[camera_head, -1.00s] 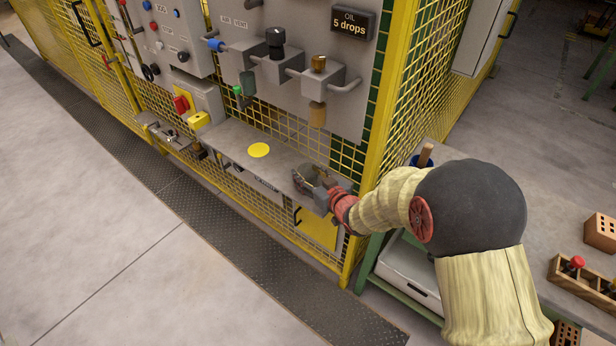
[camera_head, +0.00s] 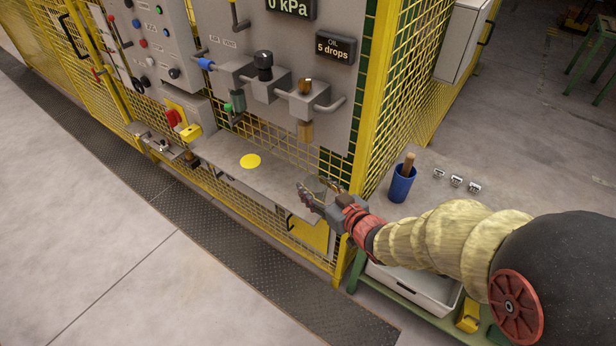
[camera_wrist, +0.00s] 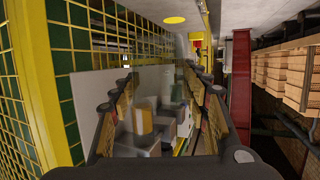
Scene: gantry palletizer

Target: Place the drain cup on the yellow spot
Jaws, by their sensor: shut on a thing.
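The yellow spot (camera_head: 250,161) is a flat round mark on the grey shelf (camera_head: 215,151) at the fence. My gripper (camera_head: 313,195) is at the right end of the shelf, to the right of the spot and apart from it. It is shut on a clear, see-through cup (camera_head: 320,185), which appears to be the drain cup. In the wrist view the cup (camera_wrist: 150,125) sits between both fingers, and the spot (camera_wrist: 174,19) shows beyond it near the top. I cannot tell whether the cup touches the shelf.
The oil unit (camera_head: 305,105) and other fittings hang on the panel above the shelf. A blue cup (camera_head: 401,184) stands on the bench at right. The shelf around the spot is clear.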

